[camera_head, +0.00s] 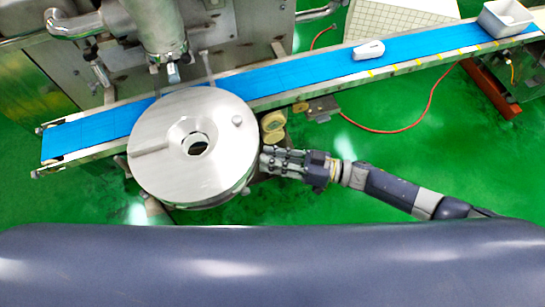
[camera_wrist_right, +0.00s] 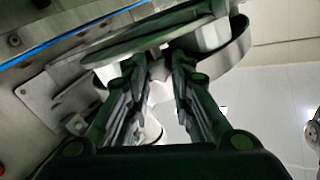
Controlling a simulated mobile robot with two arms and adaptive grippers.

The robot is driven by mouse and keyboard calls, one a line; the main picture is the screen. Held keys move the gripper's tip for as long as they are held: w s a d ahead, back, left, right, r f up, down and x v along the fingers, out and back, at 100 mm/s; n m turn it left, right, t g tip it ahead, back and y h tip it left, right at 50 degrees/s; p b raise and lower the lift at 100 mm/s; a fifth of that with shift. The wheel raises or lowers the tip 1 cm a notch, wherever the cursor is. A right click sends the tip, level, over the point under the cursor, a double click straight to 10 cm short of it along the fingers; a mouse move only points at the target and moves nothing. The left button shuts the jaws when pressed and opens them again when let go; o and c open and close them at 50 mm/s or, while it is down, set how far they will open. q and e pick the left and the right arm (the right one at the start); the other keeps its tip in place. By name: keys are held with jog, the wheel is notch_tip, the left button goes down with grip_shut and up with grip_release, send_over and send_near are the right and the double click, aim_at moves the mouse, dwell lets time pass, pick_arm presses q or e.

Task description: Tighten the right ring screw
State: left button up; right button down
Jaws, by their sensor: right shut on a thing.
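My right gripper (camera_head: 266,159) reaches in from the right at the right side of the round steel drum (camera_head: 165,178). In the right wrist view my right gripper (camera_wrist_right: 159,66) has its two dark ribbed fingers on either side of a small pale metal piece, which looks like the right ring screw (camera_wrist_right: 160,72). It sits below the rim of the round metal body (camera_wrist_right: 155,42). The fingers hide most of the screw, and in the head view it is hidden too. My left gripper is not in view.
A blue conveyor belt (camera_head: 300,76) runs behind the drum, with a white object (camera_head: 368,50) on it and a pale tray (camera_head: 505,18) at its right end. Yellowish round knobs (camera_head: 273,121) stand just behind my gripper. A red hose (camera_head: 420,117) lies on the green floor (camera_head: 390,145).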

jog(key=shift+s+f, duration=0.1)
jog(key=shift+f, duration=0.05)
jog(key=c, duration=1.4)
grip_release()
jog(key=v, duration=1.2)
